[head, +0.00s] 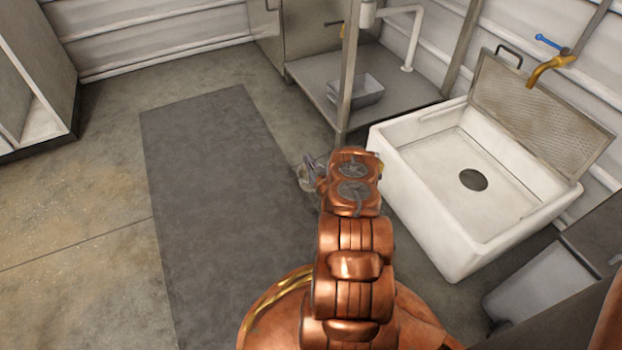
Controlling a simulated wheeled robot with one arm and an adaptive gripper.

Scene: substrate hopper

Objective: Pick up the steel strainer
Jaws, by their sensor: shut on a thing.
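My gripper (313,172) is at the far end of my copper-coloured arm, left of the white sink and over the floor by the dark mat's right edge. It is shut on a small, pale grey, rounded thing (304,180) that looks like the steel strainer. My arm and gripper hide part of it, and its details are too small to make out.
The white sink (412,203) is at right, with a perforated panel (535,118) tilted up at its back and a brass tap (545,70) above. A metal shelf (395,75) holds a grey tray (355,90). The dark mat (205,190) is clear.

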